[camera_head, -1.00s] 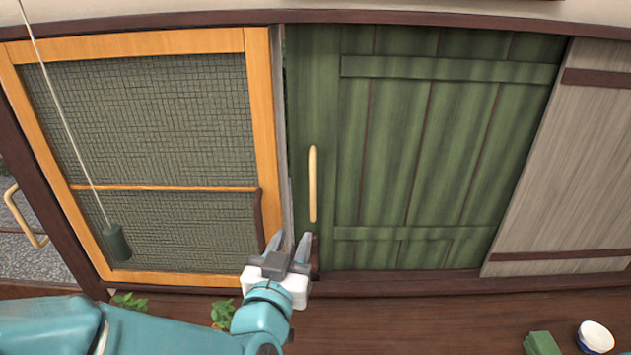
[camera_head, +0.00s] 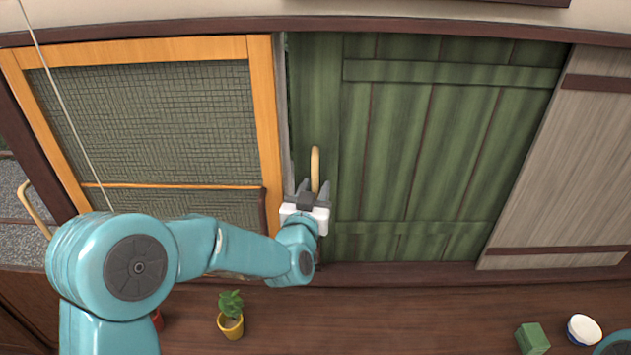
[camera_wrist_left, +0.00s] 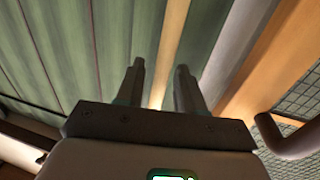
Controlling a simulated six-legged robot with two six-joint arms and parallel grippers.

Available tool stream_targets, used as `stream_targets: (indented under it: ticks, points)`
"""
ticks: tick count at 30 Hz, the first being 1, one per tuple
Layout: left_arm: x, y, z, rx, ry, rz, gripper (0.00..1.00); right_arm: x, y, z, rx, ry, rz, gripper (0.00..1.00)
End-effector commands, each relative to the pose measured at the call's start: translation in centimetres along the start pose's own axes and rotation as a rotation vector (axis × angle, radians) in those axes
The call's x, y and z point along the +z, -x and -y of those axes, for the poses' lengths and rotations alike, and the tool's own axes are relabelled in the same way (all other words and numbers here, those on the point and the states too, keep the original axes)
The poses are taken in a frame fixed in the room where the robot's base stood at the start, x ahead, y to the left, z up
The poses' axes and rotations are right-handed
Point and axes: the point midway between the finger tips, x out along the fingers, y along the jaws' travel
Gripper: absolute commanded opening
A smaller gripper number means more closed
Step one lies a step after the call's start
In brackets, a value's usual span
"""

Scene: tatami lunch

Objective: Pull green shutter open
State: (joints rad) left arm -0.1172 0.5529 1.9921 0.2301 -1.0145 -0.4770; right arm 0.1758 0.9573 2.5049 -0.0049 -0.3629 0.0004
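The green shutter (camera_head: 430,150) is a plank panel in the middle of the wall in the head view; it also shows in the left wrist view (camera_wrist_left: 75,40). Its pale wooden handle (camera_head: 315,160) stands upright near its left edge. My left gripper (camera_head: 314,187) is open at the handle's lower part. In the left wrist view, the handle (camera_wrist_left: 172,38) runs between the spread fingers (camera_wrist_left: 160,68), with gaps beside it. The gripper hides the handle's lower end. My right gripper is out of view.
An orange-framed mesh screen (camera_head: 262,100) is just left of the shutter; a grey wooden panel (camera_head: 570,165) is to its right. A hanging cord (camera_head: 70,110) crosses the screen. A potted plant (camera_head: 231,322), green block (camera_head: 533,338) and white bowl (camera_head: 584,330) are below.

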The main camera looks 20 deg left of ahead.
Motion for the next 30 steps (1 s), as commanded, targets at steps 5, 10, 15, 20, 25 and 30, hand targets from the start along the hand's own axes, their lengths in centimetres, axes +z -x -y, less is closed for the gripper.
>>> stream_targets:
  ticks: [5, 10, 15, 20, 25, 30]
  points:
    - [-0.01, -0.88, 0.03, 0.000, 0.000, -0.001, 0.38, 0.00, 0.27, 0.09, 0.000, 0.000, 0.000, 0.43]
    - [0.02, -0.87, 0.03, 0.000, 0.000, -0.001, 0.38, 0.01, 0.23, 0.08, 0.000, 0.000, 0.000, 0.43]
    - [0.03, -0.85, 0.02, 0.000, 0.000, -0.001, 0.00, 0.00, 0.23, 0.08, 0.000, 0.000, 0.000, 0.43]
    - [0.04, -0.84, 0.01, 0.000, 0.000, 0.000, 0.00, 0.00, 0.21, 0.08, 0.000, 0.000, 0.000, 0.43]
    - [0.12, -0.88, -0.16, 0.000, 0.001, 0.000, 0.00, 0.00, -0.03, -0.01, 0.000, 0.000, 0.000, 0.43]
    - [0.24, -0.97, -0.86, 0.004, 0.002, 0.000, 0.00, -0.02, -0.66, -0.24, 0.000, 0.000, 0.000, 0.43]
